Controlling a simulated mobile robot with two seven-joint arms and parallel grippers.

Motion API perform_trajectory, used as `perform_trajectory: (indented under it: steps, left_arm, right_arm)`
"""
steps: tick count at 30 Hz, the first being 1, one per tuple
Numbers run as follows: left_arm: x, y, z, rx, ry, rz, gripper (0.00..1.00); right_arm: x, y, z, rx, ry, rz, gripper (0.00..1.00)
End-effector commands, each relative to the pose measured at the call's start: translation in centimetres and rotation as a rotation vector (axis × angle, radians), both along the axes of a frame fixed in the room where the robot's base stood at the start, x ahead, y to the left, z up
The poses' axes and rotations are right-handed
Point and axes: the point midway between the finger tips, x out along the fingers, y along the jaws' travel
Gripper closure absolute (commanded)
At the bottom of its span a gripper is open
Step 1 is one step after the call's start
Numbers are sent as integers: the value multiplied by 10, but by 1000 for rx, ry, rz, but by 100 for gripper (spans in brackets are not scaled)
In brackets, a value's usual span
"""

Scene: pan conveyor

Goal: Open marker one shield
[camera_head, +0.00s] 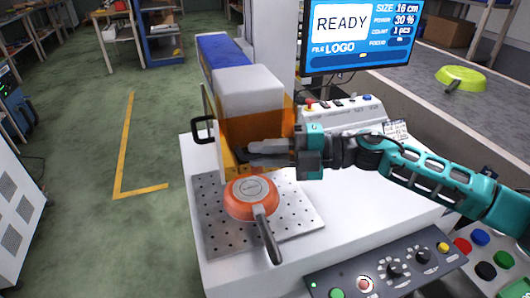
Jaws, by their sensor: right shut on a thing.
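The marker one shield (231,128) is an orange see-through cover on the front of the white and blue marking machine (250,88). Its lower edge hangs just above and behind an orange pan (252,206), which lies upside down on a perforated plate (300,213) with its dark handle toward me. My right gripper (252,152) reaches in from the right. It is shut at the shield's front on a dark part that looks like the shield handle; the fingers hide most of it. My left gripper is not in view.
A black handle (203,131) sticks out on the machine's left. A screen (362,35) reading READY stands behind. A control panel (385,268) with knobs and buttons is at the front. A green pan (460,78) lies on the conveyor (480,110) at right.

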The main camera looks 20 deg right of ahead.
Motion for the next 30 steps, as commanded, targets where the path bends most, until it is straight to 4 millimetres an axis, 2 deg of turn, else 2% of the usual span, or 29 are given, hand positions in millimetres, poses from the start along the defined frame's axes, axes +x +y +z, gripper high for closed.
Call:
perform_trajectory:
  steps: [1,10,11,17,26,30]
  left_arm:
    - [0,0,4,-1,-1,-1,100]
    - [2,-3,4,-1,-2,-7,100]
    - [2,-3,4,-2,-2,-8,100]
    - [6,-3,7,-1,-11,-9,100]
    - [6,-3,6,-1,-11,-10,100]
    - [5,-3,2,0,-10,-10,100]
  right_arm:
    - [1,-1,5,2,-4,-2,100]
    - [1,-1,4,2,-4,-3,100]
    - [1,-1,4,2,-4,-3,82]
    - [1,-1,3,1,-2,-2,63]
    - [0,-3,2,0,0,-2,62]
    - [-5,-17,1,-2,2,-4,62]
